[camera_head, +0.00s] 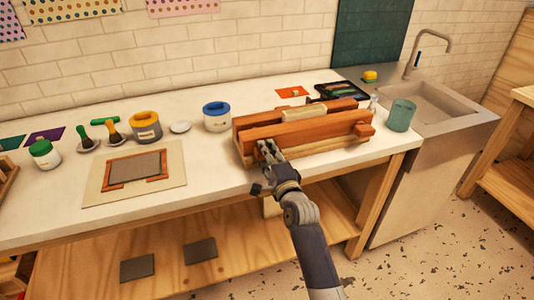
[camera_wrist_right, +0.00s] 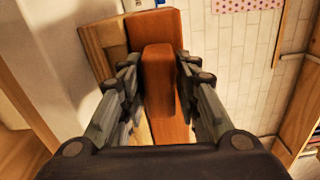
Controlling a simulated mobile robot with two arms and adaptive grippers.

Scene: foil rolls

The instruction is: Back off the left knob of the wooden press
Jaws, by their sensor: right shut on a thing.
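The wooden press (camera_head: 310,128), made of reddish-brown and paler beams, stands on the counter right of the middle in the head view. My right gripper (camera_head: 268,150) reaches its left front end. In the right wrist view the gripper's fingers (camera_wrist_right: 157,75) stand on both sides of the reddish-brown left knob (camera_wrist_right: 158,70) and are shut on it. The gripper mostly hides this knob in the head view. The right knob (camera_head: 364,130) sticks out at the press's other front end. My left gripper is not in view.
A blue-rimmed jar (camera_head: 217,118) stands left of the press and a teal cup (camera_head: 401,115) right of it. A board with a framed grey sheet (camera_head: 135,172) lies further left. The sink (camera_head: 432,101) is at the right. Two dark tiles (camera_head: 200,251) lie on the lower shelf.

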